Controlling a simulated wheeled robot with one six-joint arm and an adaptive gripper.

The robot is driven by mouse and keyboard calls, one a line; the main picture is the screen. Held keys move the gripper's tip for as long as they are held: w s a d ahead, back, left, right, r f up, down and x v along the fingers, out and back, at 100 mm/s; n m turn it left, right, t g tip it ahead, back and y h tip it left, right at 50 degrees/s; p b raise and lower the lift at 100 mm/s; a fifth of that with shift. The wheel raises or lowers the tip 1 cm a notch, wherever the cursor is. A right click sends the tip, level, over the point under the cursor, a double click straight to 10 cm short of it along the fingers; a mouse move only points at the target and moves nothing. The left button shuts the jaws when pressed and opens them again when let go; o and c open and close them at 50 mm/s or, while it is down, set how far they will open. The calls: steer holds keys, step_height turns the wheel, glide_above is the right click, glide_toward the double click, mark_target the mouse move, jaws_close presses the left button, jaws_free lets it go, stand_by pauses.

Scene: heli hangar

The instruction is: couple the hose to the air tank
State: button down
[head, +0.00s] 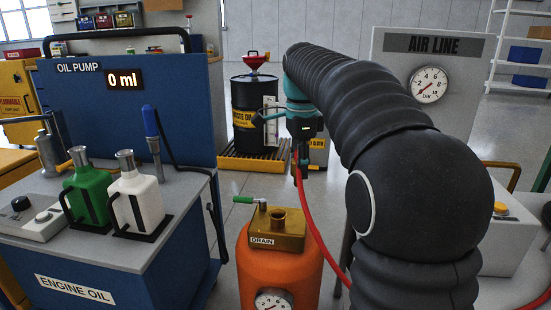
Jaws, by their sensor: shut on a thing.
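The air tank (256,262) is orange and stands upright at the bottom middle of the head view. A brass block (289,239) marked DRAIN sits on its top, with a short round upright port (279,216) and a green-handled lever (245,200). My gripper (299,176) is above and a little right of the port, apart from it, with its fingers pointing down. It is shut on the red hose (314,226), which hangs from it past the tank's right side. The hose's end is too small and hidden to make out.
The blue oil pump cart (125,251) with a green jug (91,191) and a white jug (140,198) stands left. A waste oil drum (246,115) stands behind. The air line panel (433,45) with its gauge (428,85) is at right, partly hidden by my arm.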

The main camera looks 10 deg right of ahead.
steer(key=a+f+b, duration=0.1)
steer(key=f, duration=0.1)
steer(key=w+a+f+m+b, duration=0.1)
steer(key=a+f, duration=0.1)
steer(key=f, duration=0.1)
steer(key=w+a+f+m+b, duration=0.1)
steer(key=f+b, duration=0.1)
steer(key=f, duration=0.1)
steer(key=shift+w+a+f, duration=0.15)
steer(key=shift+w+f, duration=0.05)
steer(key=shift+p, duration=0.65)
stand_by(1.3)
steer(key=shift+f+b, duration=1.05)
steer(key=shift+f, duration=0.85)
steer(key=shift+c, duration=0.7)
jaws_free()
